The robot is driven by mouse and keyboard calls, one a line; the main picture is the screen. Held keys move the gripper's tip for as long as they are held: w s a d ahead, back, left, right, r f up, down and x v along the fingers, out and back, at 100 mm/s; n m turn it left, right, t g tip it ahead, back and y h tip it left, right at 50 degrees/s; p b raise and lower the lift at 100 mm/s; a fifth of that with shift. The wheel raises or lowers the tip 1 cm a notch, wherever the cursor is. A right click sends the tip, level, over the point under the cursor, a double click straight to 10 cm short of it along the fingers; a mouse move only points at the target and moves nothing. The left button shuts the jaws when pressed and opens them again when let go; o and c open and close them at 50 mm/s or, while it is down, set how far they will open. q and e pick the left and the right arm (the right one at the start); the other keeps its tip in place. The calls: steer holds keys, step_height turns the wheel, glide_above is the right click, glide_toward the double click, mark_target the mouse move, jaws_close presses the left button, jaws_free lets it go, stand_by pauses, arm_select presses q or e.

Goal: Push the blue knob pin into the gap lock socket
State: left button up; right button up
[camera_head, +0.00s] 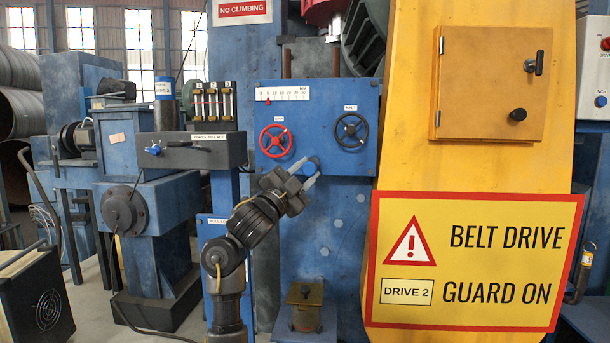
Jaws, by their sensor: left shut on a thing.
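My left arm rises from the bottom, and its gripper (312,171) reaches the lower edge of the blue panel (325,95), between the red handwheel (276,140) and the black handwheel (351,130). Its fingers are shut on a small blue knob (313,162), which looks like the blue knob pin. The knob is mostly hidden by the fingers and blends into the blue panel. I cannot make out the pin's shaft or the gap lock socket, nor how deep the pin sits. My right gripper is not in view.
A yellow belt guard (410,120) with a warning sign (474,262) stands close on the right. A grey box (190,151) with another blue knob (154,149) juts out at left. A brass-coloured block (305,293) sits low, below the gripper.

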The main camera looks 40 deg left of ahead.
arm_select(q)
steer(key=shift+w+a, duration=0.4)
steer(key=shift+w, duration=0.2)
steer(key=shift+w+a, duration=0.4)
steer(key=shift+w, duration=0.2)
steer(key=o, duration=1.1)
steer(key=shift+b+v, duration=2.3)
steer(key=shift+v, duration=3.15)
